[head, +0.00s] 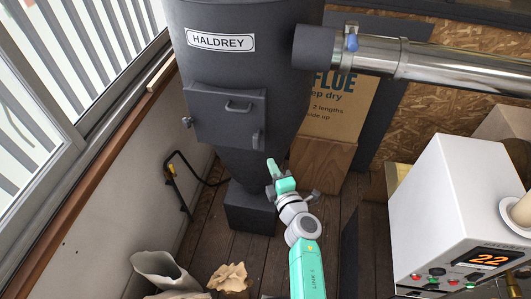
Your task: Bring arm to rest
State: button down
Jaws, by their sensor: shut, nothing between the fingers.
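My arm with mint-green and pale grey links reaches up from the bottom of the head view, right of centre. At its far end my gripper (273,168) is small in the picture and looks shut, with nothing seen in it. It appears in front of the lower cone of the dark grey HALDREY hopper (230,165). I cannot tell the exact gap between them.
A shiny duct (440,66) runs right from the hopper. A cardboard FLUE box (345,95) stands behind. A white machine (445,215) with a display reading 22 stands at right. Paper sacks (165,272) sit at lower left. Some plank floor (205,240) is bare.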

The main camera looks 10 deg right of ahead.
jog(key=s+d, duration=0.3)
jog(key=d, duration=0.3)
jog(key=shift+s, duration=0.15)
jog(key=shift+r, duration=0.15)
